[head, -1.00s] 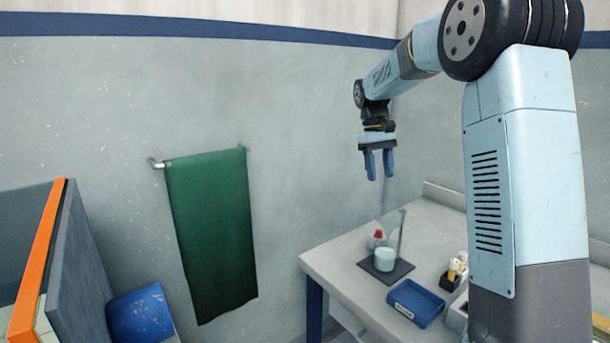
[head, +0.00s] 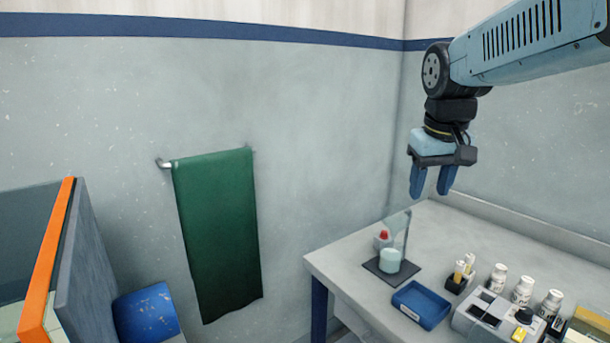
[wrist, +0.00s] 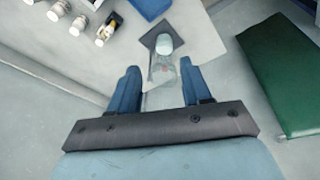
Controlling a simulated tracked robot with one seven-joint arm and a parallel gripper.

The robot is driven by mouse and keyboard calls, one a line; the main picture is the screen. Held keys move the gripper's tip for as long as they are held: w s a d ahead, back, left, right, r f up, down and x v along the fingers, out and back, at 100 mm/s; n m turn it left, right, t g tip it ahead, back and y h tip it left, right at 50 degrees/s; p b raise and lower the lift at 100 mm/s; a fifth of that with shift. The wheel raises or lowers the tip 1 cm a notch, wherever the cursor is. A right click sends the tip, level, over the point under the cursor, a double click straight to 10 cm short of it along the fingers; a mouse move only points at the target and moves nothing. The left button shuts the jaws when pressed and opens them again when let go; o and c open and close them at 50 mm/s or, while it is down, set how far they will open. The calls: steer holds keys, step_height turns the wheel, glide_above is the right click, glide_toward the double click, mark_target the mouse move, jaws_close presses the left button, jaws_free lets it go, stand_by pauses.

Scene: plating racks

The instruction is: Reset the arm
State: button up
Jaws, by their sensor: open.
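My gripper (head: 431,181) hangs fingers-down from the arm at the upper right of the head view. Its two blue fingers are apart with nothing between them. It is in the air above the table (head: 340,262), near the back corner of the room. In the wrist view my gripper (wrist: 157,88) also shows open, with the table beyond and below the fingertips. My arm reaches in from the right edge of the head view.
On the table are a pale cup (head: 390,260) on a dark plate with a clear upright panel, a blue tray (head: 420,305), several white bottles (head: 522,290) and a grey device (head: 480,316). A green towel (head: 216,235) hangs on the wall. An orange-edged panel (head: 45,260) stands at left.

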steer(key=s+f+m+t, duration=0.1)
steer(key=s+f, duration=0.3)
steer(key=s, duration=0.7)
steer(key=shift+d+f+t+y, duration=0.15)
steer(key=shift+t+y, duration=0.15)
steer(key=shift+t, duration=0.5)
